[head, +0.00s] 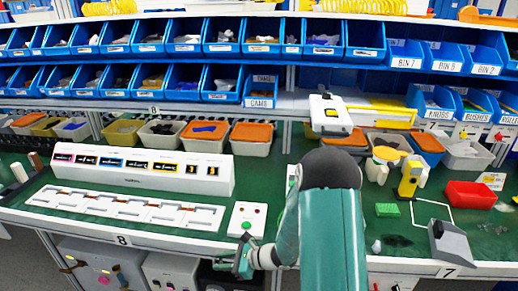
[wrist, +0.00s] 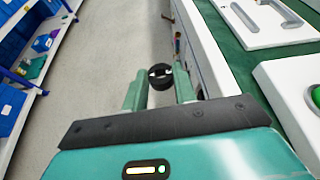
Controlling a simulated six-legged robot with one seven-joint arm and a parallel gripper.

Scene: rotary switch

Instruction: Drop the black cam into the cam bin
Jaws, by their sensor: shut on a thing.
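The black cam (wrist: 161,77) is a small dark ring-like part with a pale centre in the wrist view. My gripper (wrist: 160,85) is shut on it, with the cam between the fingertips above the grey floor, beside the bench edge. In the head view my gripper (head: 236,262) is low at the front edge of the bench, near the white box with a green button; the cam cannot be made out there. The cam bin (head: 260,101), a blue bin labelled CAMS, is on the lower shelf row behind the bench, left of centre, well away from my gripper.
The green bench carries a white panel with labelled slots (head: 140,172) and a white button box (head: 247,220). Several tubs with orange lids (head: 250,139) stand below the shelf. A red tray (head: 470,195) and a yellow device (head: 410,180) are at right.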

